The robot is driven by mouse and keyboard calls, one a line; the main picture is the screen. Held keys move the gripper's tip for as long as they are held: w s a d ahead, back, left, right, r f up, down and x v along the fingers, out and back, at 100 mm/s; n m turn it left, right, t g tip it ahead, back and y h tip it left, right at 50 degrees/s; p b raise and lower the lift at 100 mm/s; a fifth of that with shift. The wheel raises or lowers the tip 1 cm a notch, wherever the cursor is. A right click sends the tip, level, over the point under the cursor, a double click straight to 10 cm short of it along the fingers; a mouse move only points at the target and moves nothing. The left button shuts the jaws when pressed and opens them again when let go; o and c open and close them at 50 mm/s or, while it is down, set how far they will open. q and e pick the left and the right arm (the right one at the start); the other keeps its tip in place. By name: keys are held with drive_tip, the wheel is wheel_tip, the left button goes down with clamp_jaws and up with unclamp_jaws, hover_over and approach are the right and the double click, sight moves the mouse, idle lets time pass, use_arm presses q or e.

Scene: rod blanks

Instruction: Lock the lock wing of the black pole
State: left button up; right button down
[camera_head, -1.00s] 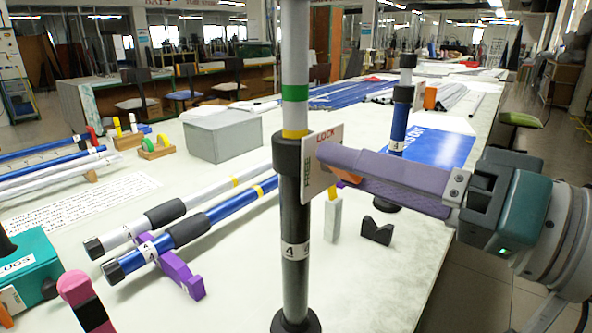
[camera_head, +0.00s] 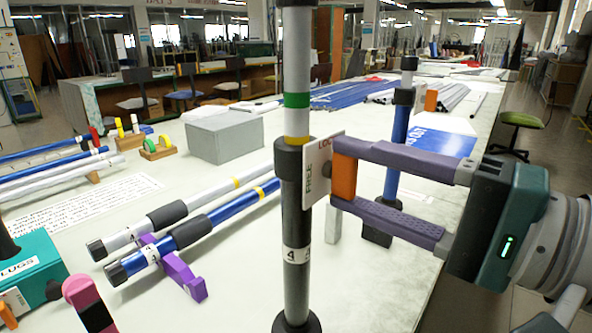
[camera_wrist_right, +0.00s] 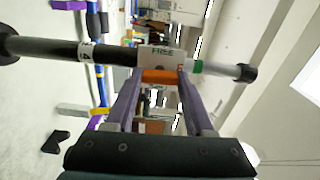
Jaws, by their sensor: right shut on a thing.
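The black pole (camera_head: 296,225) stands upright on the table, with a thick black collar and a white label marked 4. A thinner grey tube (camera_head: 296,65) with green and yellow bands rises from it. A white card (camera_head: 322,165) marked LOCK and FREE sits at the collar's right side. The orange lock wing (camera_head: 344,176) is just right of the card; it also shows in the right wrist view (camera_wrist_right: 160,77). My right gripper (camera_head: 350,178) is shut on the wing, its purple fingers above and below it. My left gripper is not in view.
A blue pole (camera_head: 399,130) stands behind my right fingers. White and blue rods (camera_head: 190,228) lie on a purple rest (camera_head: 183,275) to the left. A grey box (camera_head: 224,136) and teal box (camera_head: 30,268) are on the table. A pink-and-black piece (camera_head: 88,300) is at lower left.

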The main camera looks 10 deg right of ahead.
drive_tip(key=shift+m, duration=0.3)
idle(0.4)
drive_tip(key=shift+c, duration=1.2)
unclamp_jaws()
drive_tip(key=shift+s+d+f, duration=0.15)
drive_tip(key=shift+s+d, duration=0.15)
drive_tip(key=shift+s, duration=0.1)
use_arm(q)
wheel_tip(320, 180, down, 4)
drive_tip(key=b, duration=0.4)
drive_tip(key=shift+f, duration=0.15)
use_arm(e)
drive_tip(key=v, duration=0.9)
